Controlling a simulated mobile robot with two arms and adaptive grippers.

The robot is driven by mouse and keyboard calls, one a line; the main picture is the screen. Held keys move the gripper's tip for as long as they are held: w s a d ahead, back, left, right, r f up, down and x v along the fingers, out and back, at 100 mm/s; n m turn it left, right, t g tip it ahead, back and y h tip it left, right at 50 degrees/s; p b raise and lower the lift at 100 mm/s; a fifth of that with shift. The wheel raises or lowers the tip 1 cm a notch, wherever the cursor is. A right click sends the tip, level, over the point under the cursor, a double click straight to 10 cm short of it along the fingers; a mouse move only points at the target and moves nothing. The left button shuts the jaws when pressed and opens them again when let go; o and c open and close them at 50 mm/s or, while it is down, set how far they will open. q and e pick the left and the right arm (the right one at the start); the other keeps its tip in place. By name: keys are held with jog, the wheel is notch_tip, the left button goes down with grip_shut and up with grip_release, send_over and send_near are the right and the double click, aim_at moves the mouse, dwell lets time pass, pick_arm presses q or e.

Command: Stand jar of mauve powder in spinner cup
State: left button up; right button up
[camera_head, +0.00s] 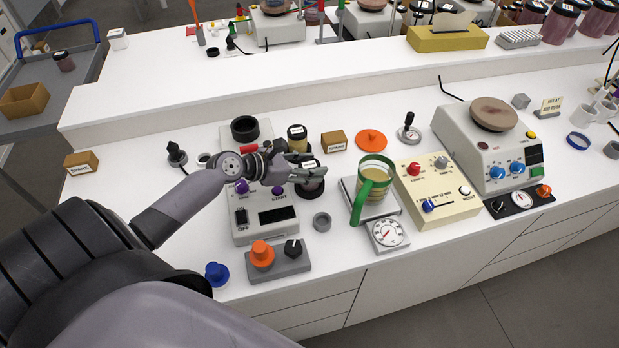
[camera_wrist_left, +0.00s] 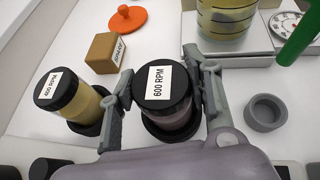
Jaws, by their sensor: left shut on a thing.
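The jar of mauve powder (camera_head: 311,179) has a black lid with a white label, which reads "600 RPM" in the left wrist view (camera_wrist_left: 167,85). It looks upright. My left gripper (camera_head: 318,170) is shut on it, with one finger on each side of the jar in the left wrist view (camera_wrist_left: 160,68). A dark ring shows around the jar's base; I cannot tell whether the base rests in it. A black cup (camera_head: 245,127) sits on a grey unit behind my gripper; I cannot tell whether it is the spinner cup. My right gripper is out of view.
A yellow jar (camera_wrist_left: 75,98) labelled "400 RPM" stands in a dark holder close by. A control box (camera_head: 262,222) lies beneath my left wrist. A small grey cup (camera_head: 322,221) and a green-handled jug (camera_head: 374,180) are near the held jar.

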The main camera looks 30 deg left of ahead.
pick_arm(q)
grip_shut()
jog(key=shift+r, duration=0.1)
